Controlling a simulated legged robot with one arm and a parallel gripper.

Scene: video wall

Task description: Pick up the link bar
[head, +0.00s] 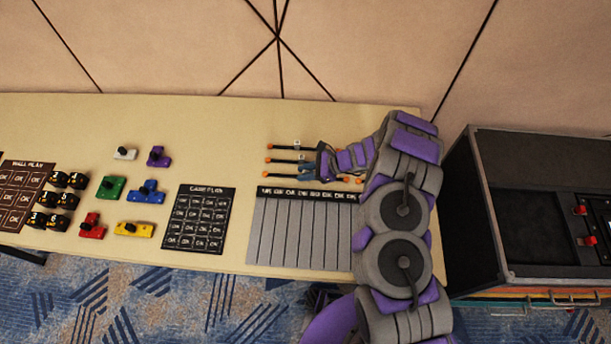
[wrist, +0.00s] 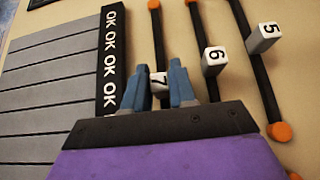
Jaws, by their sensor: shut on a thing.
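The link bars are black rods with orange end caps and white numbered blocks at their middles. In the wrist view, my gripper (wrist: 157,76) has its two blue fingers on either side of the block marked 7 and is shut on that link bar (wrist: 157,40). Its lower part is hidden behind my gripper. Link bar 6 (wrist: 203,28) and link bar 5 (wrist: 248,20) lie beside it to the right. In the head view, my gripper (head: 304,170) is low over the bars at the table's right part, and the nearest bar (head: 282,176) runs under it.
A grey slotted panel marked OK (head: 300,230) lies just in front of the bars. A dark case plan board (head: 200,218), coloured blocks (head: 147,192) and black numbered pieces (head: 60,198) are further left on the table (head: 215,130). A black case (head: 540,215) stands right of the table.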

